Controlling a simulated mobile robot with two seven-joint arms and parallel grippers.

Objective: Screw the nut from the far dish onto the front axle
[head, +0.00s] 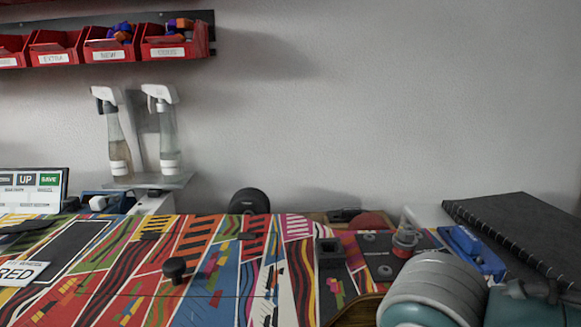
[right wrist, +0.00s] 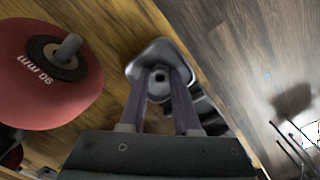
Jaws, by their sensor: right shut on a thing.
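In the right wrist view, my right gripper (right wrist: 160,75) is shut on a small metal nut (right wrist: 158,77), seen between its two purplish fingertips. A shiny metal dish (right wrist: 142,62) lies right behind the fingertips. I cannot tell whether the nut is inside it or just above it. To the left is a red wheel (right wrist: 45,95) marked 90 mm, with a bare grey axle end (right wrist: 68,47) sticking out of its black hub. I cannot tell if this is the front axle. My right gripper is hidden in the head view, and my left gripper is in neither view.
A blue tool (head: 470,250) and black notebook (head: 520,232) lie at right. Two spray bottles (head: 165,140) and red bins (head: 108,45) stand behind. A wooden edge (right wrist: 200,65) borders the dish.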

